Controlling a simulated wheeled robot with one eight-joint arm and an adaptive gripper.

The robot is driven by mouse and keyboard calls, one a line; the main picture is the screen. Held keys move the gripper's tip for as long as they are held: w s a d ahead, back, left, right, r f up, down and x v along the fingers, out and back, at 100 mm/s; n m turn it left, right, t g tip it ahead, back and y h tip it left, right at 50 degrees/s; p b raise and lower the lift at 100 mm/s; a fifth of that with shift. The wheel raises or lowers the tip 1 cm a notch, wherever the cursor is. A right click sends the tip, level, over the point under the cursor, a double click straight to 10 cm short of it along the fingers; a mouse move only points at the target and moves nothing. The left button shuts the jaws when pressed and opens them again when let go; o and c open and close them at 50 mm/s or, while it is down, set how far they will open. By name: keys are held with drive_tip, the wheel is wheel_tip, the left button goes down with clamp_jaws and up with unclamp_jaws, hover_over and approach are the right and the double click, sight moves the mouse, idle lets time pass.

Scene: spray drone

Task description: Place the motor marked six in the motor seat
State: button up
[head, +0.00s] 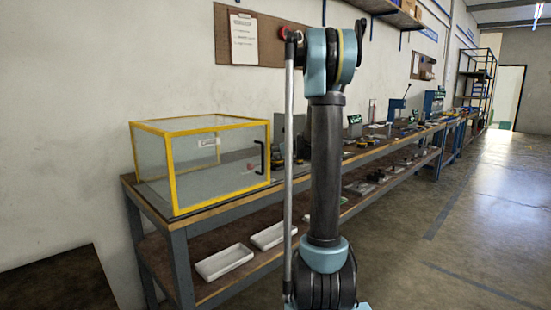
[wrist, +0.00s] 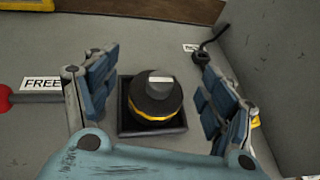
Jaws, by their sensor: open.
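In the wrist view a round black part (wrist: 156,98) with a yellow band and a grey piece on top sits in a square black seat (wrist: 124,115). It looks like a motor; no number six is readable on it. The part looks slightly tilted or is seen at an angle; I cannot tell if it is fully down. My gripper (wrist: 158,75) is open, one finger on each side of the part, with visible gaps to both. In the head view my arm hides the gripper and the motor area.
A label reading FREE (wrist: 42,83) and a red knob (wrist: 4,99) lie left of the seat. A black lever or cable (wrist: 213,40) is at upper right, near a grey wall (wrist: 280,70). A yellow-framed clear box (head: 205,160) stands on the long bench; white trays (head: 224,262) lie below.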

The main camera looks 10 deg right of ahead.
drive_tip(key=v, duration=1)
drive_tip(key=shift+f, duration=0.1)
